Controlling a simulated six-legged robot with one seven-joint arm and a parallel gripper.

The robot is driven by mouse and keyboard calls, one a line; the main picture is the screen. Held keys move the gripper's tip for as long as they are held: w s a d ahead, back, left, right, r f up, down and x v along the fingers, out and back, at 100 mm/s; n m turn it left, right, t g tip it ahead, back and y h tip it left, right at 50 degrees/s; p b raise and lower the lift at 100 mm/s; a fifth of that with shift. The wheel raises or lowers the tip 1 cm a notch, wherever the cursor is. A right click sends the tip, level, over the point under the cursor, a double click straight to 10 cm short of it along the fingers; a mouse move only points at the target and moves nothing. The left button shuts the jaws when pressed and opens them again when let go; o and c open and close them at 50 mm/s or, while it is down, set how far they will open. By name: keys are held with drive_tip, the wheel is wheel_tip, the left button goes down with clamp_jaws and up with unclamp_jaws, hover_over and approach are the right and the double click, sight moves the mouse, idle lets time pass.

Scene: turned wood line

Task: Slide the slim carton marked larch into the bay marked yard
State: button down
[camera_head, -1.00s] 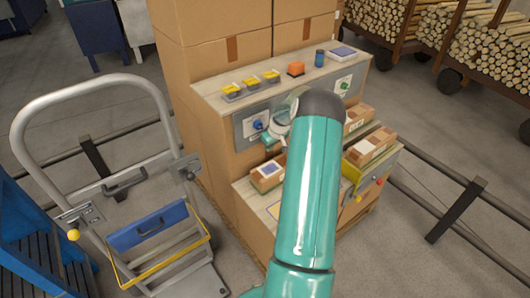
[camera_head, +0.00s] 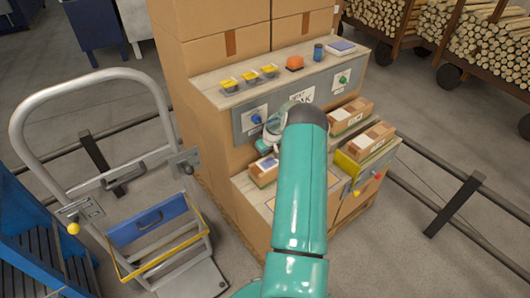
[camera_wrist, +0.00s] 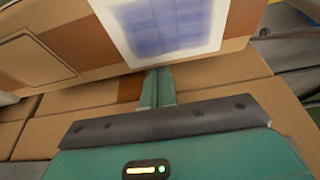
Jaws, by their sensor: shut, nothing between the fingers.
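A carton with a blue-printed white label (camera_head: 266,168) sits low at the left of the stepped front, partly behind my arm. In the wrist view a carton face with a similar label (camera_wrist: 165,28) fills the top, close in front of my fingers. My gripper (camera_wrist: 157,88) is shut and empty; I cannot tell whether its tips touch the carton. In the head view my arm mostly hides it. Two more cartons, one behind (camera_head: 350,115) and one in front (camera_head: 369,140), lie to the right of my arm. I cannot read larch or yard anywhere.
A hand truck (camera_head: 165,228) stands left. Floor rails run right.

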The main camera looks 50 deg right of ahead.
drive_tip(key=s+a, duration=0.1)
drive_tip(key=s, duration=0.7)
drive_tip(key=s+a, duration=0.2)
drive_tip(key=s, duration=0.5)
drive_tip(key=shift+s+a, duration=0.3)
drive_tip(key=shift+s, duration=0.1)
drive_tip(key=shift+r, duration=0.1)
idle(0.3)
